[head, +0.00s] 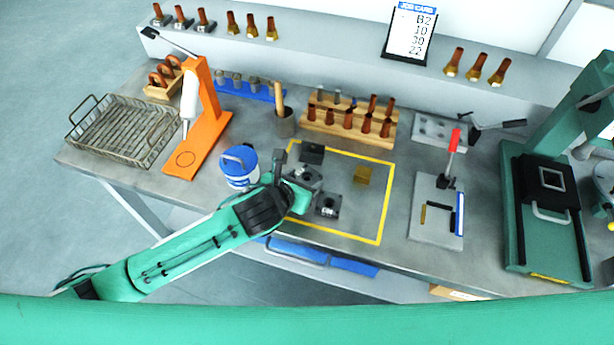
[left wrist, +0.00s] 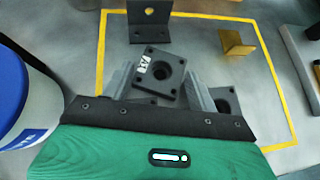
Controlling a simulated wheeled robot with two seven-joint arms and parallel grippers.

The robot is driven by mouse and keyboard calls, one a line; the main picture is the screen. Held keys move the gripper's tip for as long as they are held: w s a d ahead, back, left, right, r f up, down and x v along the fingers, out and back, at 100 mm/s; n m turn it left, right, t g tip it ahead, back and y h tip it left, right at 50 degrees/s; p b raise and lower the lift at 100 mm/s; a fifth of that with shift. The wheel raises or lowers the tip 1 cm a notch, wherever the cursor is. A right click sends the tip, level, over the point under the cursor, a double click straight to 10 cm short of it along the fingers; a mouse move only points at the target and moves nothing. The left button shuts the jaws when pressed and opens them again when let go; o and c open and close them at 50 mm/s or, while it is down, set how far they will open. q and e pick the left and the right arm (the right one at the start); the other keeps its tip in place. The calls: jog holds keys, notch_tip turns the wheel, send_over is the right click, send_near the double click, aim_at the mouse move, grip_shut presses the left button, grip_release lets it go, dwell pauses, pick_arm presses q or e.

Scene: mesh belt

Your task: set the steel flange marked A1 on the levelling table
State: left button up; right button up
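A dark square flange (left wrist: 158,72) with a round central hole and a white marking lies between the fingers of my left gripper (left wrist: 160,88) in the left wrist view. The marking is too small to read surely. The fingers stand apart at its two sides; I see no firm grip. In the head view the same flange (head: 304,177) is beside my left gripper (head: 296,184), inside the yellow outline. A second dark flange (head: 327,205) lies in front of it, partly hidden behind a finger in the wrist view. I cannot tell surely which fixture is the levelling table. My right gripper is not in view.
A black bracket (head: 313,153) and a brass bracket (head: 362,174) stand inside the yellow outline. A blue-and-white tub (head: 239,167) is close left of my gripper. A red-handled clamp fixture (head: 436,215) and a green press (head: 545,225) stand at right. A wire basket (head: 120,130) is far left.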

pick_arm(q)
jog(key=shift+r, duration=0.1)
jog(key=c, duration=1)
